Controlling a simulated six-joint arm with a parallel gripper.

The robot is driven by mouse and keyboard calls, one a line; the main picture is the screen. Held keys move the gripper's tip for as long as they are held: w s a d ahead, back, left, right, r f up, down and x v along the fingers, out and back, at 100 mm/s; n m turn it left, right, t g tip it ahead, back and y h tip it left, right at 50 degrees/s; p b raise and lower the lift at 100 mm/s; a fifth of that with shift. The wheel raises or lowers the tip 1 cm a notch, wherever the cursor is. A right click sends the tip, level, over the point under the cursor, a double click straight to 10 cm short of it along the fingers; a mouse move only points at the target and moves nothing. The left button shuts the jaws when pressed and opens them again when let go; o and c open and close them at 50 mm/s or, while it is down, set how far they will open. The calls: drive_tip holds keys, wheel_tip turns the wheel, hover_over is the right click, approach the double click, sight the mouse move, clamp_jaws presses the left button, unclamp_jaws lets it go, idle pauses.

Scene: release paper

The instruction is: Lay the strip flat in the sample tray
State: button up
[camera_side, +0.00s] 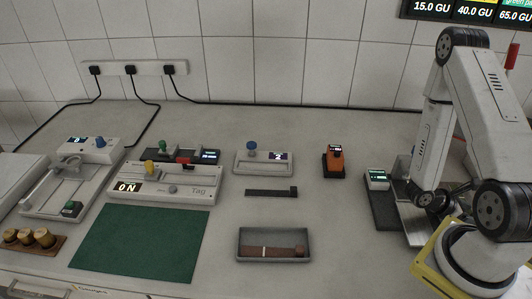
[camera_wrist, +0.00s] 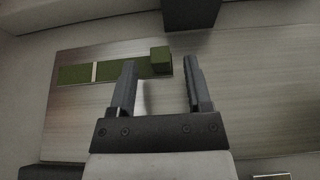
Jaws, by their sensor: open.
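In the wrist view a flat green strip (camera_wrist: 76,74) with one pale band and a raised green block (camera_wrist: 160,60) at its right end lies on a brushed metal plate (camera_wrist: 250,90). My gripper (camera_wrist: 160,68) is open. The block shows between and just beyond the fingertips; I cannot tell whether they touch it. In the side view my arm hides much of this spot. A grey open tray (camera_side: 243,243) stands at front centre, holding a brown strip (camera_side: 266,252) with a pale band and a block at its right end.
A dark bar (camera_side: 268,193) with a block at its right end lies behind the tray. A green mat (camera_side: 140,243) is at left, with a tester (camera_side: 190,190) behind it. An orange device (camera_side: 335,160) stands right of centre. Bench right of the tray is clear.

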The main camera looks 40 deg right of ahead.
drive_tip(key=shift+v, duration=4.95)
drive_tip(key=shift+a+r, duration=0.1)
drive_tip(key=w+a+r+m+t+y, duration=0.1)
drive_tip(key=w+a+m+t+y, duration=0.1)
drive_tip(key=w+a, duration=0.1)
drive_tip(key=w+a+r+m+t+y, duration=0.1)
drive_tip(key=w+a+m+t+y, duration=0.1)
drive_tip(key=a, duration=0.3)
drive_tip(key=w+a+r+m+t+y, duration=0.1)
drive_tip(key=w+a+m+y, duration=0.1)
drive_tip(key=w+a, duration=0.2)
drive_tip(key=shift+w+r+t+y, duration=0.2)
drive_tip(key=shift+r+t+y, duration=0.2)
drive_tip(key=w+a+r+m+t+y, duration=0.2)
drive_tip(key=w+a+r+m+t, duration=0.1)
drive_tip(key=w+a+r+t, duration=0.3)
drive_tip(key=shift+w+a+r+y, duration=0.35)
drive_tip(key=shift+w+a+y, duration=0.05)
drive_tip(key=shift+w+a, duration=0.65)
drive_tip(key=shift+o, duration=0.5)
